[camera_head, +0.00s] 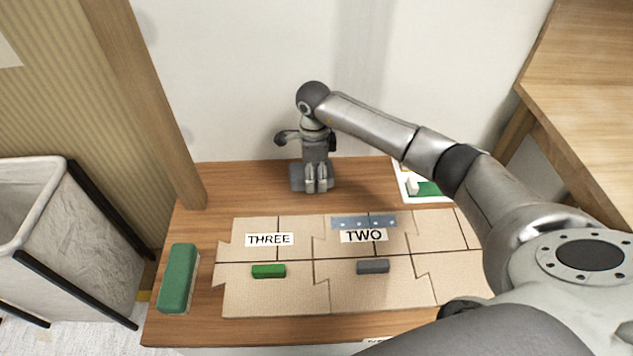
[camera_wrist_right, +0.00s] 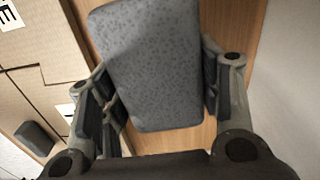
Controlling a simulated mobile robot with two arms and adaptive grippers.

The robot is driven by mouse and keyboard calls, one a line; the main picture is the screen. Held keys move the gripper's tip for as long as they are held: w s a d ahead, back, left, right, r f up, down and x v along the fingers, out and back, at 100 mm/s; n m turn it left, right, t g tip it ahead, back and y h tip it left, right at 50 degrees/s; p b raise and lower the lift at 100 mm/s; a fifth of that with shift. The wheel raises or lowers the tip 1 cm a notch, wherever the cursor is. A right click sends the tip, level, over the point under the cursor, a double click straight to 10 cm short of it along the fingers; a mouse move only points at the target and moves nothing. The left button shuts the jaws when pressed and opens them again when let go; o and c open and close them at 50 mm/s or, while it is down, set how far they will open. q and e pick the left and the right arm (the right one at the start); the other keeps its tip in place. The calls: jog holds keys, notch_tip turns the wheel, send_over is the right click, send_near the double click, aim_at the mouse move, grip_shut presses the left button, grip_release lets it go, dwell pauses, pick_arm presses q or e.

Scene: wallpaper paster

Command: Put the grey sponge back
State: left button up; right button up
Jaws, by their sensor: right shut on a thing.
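The grey sponge (camera_head: 296,180) is at the back of the wooden table, close to the wall. My right gripper (camera_head: 317,187) points down over it and is shut on it, hiding part of it in the head view. In the right wrist view the speckled grey sponge (camera_wrist_right: 155,65) sits between the two fingers. I cannot tell whether it rests on the table or hangs just above. My left gripper is not in view.
A cardboard puzzle-edged board (camera_head: 240,300) covers the table's middle, with THREE and TWO labels, a small green block (camera_head: 268,271) and a small grey block (camera_head: 373,267). A green sponge (camera_head: 178,278) lies at the left. A bin (camera_head: 80,240) stands left of the table.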

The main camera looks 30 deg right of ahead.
aim_at(316, 182)
jog(key=shift+d+f, duration=0.25)
jog(key=shift+f, duration=0.15)
jog(key=shift+w+d+f, duration=0.1)
jog(key=shift+f, duration=1.25)
jog(key=shift+b, duration=0.3)
jog(key=shift+f, duration=0.3)
jog(key=o, duration=1.1)
jog(key=shift+c, duration=0.2)
jog(key=shift+r, duration=0.1)
